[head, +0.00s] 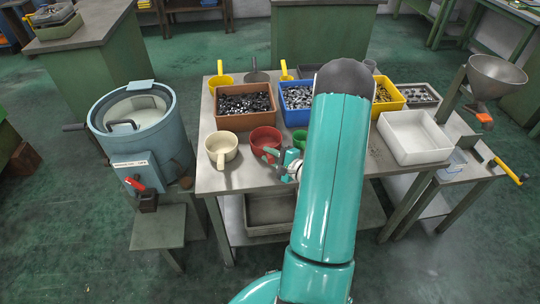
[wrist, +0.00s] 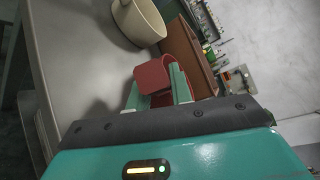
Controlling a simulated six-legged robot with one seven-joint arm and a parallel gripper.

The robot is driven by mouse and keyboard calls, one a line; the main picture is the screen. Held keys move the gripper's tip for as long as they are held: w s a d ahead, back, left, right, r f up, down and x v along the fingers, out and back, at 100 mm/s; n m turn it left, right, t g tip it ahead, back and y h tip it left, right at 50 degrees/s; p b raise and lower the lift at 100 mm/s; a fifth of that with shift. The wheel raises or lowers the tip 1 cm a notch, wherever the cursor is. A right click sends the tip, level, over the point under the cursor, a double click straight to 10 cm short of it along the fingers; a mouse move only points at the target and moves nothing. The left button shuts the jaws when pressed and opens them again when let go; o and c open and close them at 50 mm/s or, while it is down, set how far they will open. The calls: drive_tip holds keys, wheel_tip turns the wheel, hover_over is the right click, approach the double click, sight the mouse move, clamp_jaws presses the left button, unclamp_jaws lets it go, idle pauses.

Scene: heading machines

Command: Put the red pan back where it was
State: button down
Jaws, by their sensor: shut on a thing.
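The red pan (head: 264,139) is at the table's front half, right of the cream pan (head: 221,147) and in front of the brown bin. My gripper (head: 272,157) is at the pan's near side, its jaws shut on the red pan. In the wrist view, a red part of the pan (wrist: 151,76) sits between the two green fingers (wrist: 156,90). The pan looks upright in the head view. I cannot tell whether its base touches the table. My arm hides part of the table to the right, including most of a green pan (head: 299,138).
Behind stand the brown bin (head: 245,118) of dark parts, a blue bin (head: 297,115) and a yellow bin (head: 398,104). A white tray (head: 414,135) is at right. Yellow scoops (head: 220,80) lie at the back. Bare table (head: 250,178) shows along the front edge.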

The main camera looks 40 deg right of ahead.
drive_tip(key=c, duration=1.3)
unclamp_jaws()
drive_tip(key=shift+f, duration=0.1)
drive_tip(key=shift+o, duration=0.2)
